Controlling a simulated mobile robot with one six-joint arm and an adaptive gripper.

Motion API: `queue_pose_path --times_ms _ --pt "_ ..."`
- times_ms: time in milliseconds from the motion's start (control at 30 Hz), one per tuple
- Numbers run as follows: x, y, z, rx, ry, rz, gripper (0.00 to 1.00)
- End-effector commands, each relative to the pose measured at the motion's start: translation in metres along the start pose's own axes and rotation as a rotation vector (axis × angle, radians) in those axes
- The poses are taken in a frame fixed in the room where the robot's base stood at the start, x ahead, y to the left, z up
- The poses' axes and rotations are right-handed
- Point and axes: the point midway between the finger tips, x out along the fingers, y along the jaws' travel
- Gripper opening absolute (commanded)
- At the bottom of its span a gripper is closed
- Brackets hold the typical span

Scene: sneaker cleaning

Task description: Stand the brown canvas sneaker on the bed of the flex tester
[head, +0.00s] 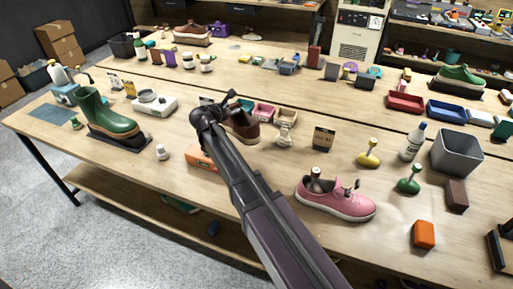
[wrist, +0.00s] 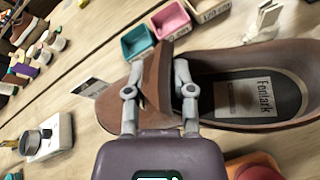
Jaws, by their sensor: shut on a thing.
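The brown sneaker (head: 243,130) is at the middle of the near table in the head view, partly hidden behind my arm. In the wrist view the brown sneaker (wrist: 222,115) shows its open top and a light label on the insole. My gripper (head: 233,108) is at the sneaker; in the wrist view my gripper (wrist: 159,82) has its two fingers closed on a brown part of the upper. I cannot tell whether the sole touches the table. I cannot clearly pick out the flex tester; a white device with a round grey top (head: 150,103) stands to the left.
A green boot (head: 107,115) stands on a dark base at left. An orange box (head: 203,157) lies just in front of the sneaker. Small coloured bins (head: 264,111) are close behind it. A pink sneaker (head: 335,199) and a grey bin (head: 456,151) are to the right.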

Motion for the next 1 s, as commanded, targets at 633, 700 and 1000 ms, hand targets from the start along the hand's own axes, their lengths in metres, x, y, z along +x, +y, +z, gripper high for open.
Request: queue_pose_path --times_ms 633,700,1000 --pt "0.015 -0.015 -0.034 0.0 -0.002 -0.001 0.0" --pt "0.017 -0.018 -0.039 0.0 -0.002 -0.001 0.0" --pt "0.023 -0.024 -0.053 0.0 -0.002 -0.001 0.0"
